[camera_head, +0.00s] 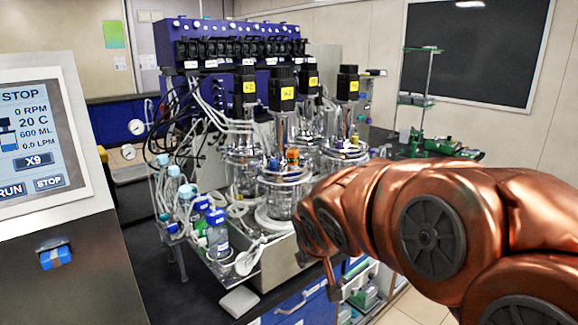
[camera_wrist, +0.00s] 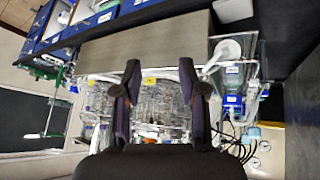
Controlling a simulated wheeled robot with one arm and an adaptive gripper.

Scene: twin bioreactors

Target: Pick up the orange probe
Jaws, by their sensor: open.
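The orange probe (camera_head: 292,156) shows in the head view as a small orange top on the lid of the front glass vessel (camera_head: 284,190). Its lower part is hard to make out. My gripper (camera_wrist: 160,72) shows in the wrist view with its two dark fingers apart and nothing between them. The wrist picture looks upside down, with the glass vessels (camera_wrist: 160,100) beyond the fingers. I cannot pick out the probe there. In the head view, my gripper is mostly hidden by my copper arm, low and to the right of the front vessel, apart from the probe.
Black motors (camera_head: 282,88) with yellow labels rise above the vessels. Bottles with blue caps (camera_head: 217,232) and loose tubing crowd the left of the vessels. A control screen (camera_head: 38,140) stands at the far left. Green-based glassware (camera_head: 440,145) is on the back bench.

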